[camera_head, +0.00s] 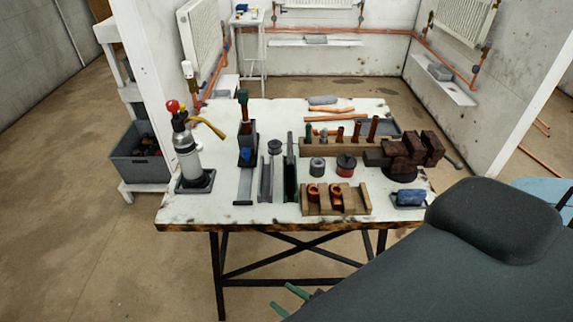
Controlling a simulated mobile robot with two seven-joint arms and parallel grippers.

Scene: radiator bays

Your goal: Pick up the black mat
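I cannot make out a plain, loose black mat with certainty. A black, flat, rimmed piece (208,184) lies under the silver gas torch (188,155) at the table's left; I cannot tell whether it is the mat. A small dark tray (399,205) under a blue cloth (408,196) lies at the right front. My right gripper (286,300) shows only as two green fingertips below the table's front edge, apart, with nothing seen between them. My dark arm hides the rest of it and the lower right. My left gripper is out of view.
A grey crate (138,168) stands on a shelf at left. Floor is clear at left front.

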